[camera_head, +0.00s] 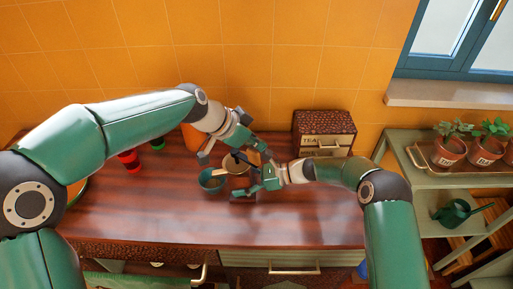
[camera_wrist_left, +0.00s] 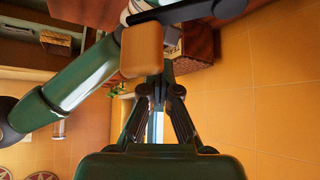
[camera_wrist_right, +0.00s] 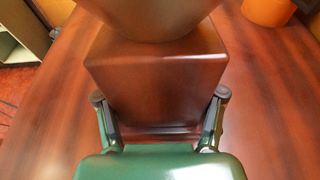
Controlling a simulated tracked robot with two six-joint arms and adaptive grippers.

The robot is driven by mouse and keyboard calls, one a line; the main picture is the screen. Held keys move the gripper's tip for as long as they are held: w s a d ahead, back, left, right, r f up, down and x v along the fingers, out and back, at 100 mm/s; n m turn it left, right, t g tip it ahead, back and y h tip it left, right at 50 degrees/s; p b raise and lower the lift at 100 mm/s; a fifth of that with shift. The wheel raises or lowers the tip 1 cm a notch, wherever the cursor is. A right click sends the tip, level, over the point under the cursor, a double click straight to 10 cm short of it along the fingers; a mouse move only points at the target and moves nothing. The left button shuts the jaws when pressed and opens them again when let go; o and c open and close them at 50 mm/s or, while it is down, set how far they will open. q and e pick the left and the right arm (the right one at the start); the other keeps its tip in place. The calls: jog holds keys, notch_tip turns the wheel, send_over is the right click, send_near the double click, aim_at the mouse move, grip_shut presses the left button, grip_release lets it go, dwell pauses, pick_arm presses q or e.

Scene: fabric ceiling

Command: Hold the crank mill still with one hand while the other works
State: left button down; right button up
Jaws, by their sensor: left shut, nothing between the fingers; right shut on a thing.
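The crank mill stands on the wooden counter, mostly hidden by my grippers in the head view. Its brown wooden body (camera_wrist_right: 155,80) fills the middle of the right wrist view, with a rounded part above it. My right gripper (camera_wrist_right: 160,108) is shut on this body, one finger on each side. In the left wrist view the crank's tan wooden knob (camera_wrist_left: 141,50) hangs by a dark crank arm (camera_wrist_left: 190,14). My left gripper (camera_wrist_left: 160,85) is shut and empty, its fingertips close to the knob; I cannot tell whether they touch.
A teal cup (camera_head: 211,180) stands just left of the mill. A tea box (camera_head: 326,141) stands at the back right. Red items (camera_head: 130,161) stand at the back left. A shelf with potted plants (camera_head: 449,150) is at the right. The front counter is clear.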

aim_at(251, 154)
pick_arm(q)
jog(key=shift+s+a, duration=0.2)
jog(key=shift+s, duration=0.45)
jog(key=shift+s+a, duration=0.8)
jog(key=shift+s, duration=0.15)
jog(key=shift+s+a, duration=0.65)
jog(key=shift+a, duration=0.35)
